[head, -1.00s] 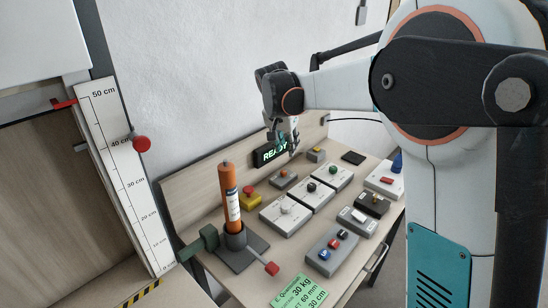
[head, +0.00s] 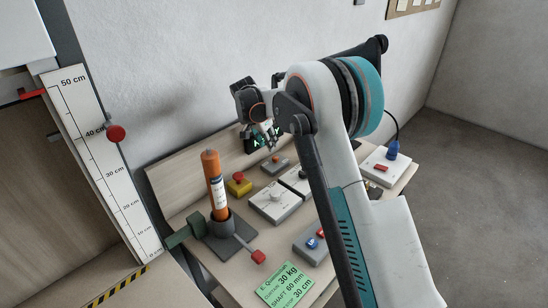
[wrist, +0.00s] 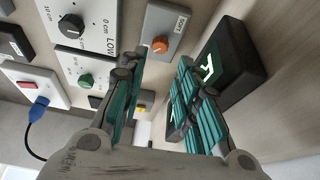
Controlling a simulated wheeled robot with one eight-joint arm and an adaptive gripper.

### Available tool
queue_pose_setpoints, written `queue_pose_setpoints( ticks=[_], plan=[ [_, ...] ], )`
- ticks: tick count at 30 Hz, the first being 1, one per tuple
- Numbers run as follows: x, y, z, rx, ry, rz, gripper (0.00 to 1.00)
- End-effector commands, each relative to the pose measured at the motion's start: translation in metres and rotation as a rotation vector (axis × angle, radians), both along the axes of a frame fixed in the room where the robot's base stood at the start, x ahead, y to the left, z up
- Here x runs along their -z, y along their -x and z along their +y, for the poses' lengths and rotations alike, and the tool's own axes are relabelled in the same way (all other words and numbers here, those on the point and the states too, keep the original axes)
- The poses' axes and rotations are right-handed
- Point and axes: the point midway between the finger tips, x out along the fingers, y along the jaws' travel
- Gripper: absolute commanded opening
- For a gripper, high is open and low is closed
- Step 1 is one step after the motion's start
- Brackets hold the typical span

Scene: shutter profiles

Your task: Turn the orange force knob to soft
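The orange force knob (wrist: 160,44) sits on a small grey box (wrist: 171,18) with lettering at one end, which seems to read SOFT, in the wrist view. In the head view the orange knob (head: 276,158) is small, near the back of the bench. Its pointer setting is too small to read. My gripper (wrist: 158,68) is open and empty, its two teal fingers apart. In the wrist view the knob shows beyond the gap between the fingertips, clear of both. In the head view my gripper (head: 268,140) hangs above the back of the bench, close to the knob's box.
A black display (wrist: 236,58) with green letters stands beside my right finger in the wrist view. White dial boxes (head: 275,203), a yellow box with a red button (head: 238,184) and an orange cylinder (head: 214,180) stand on the bench.

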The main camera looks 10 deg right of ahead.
Motion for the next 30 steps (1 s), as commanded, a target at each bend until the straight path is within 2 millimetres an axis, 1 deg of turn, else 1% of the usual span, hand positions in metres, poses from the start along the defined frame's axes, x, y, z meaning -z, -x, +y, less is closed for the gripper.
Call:
queue_pose_setpoints(
  ticks=[1, 6, 9, 13, 19, 28, 29, 30],
  plan=[
    [0.013, -0.003, -0.004, 0.001, 0.000, 0.000, 0.29],
    [0.044, -0.010, -0.014, 0.002, 0.000, -0.001, 0.29],
    [0.060, -0.014, -0.020, 0.001, 0.000, 0.000, 0.29],
    [0.076, -0.018, -0.025, 0.000, -0.001, -0.001, 0.29],
    [0.088, -0.021, -0.029, 0.000, -0.001, -0.001, 0.29],
    [0.089, -0.022, -0.030, 0.000, -0.001, -0.001, 0.29],
    [0.089, -0.022, -0.030, 0.000, -0.001, -0.001, 0.25],
    [0.089, -0.022, -0.030, 0.000, -0.001, -0.001, 0.16]
  ],
)
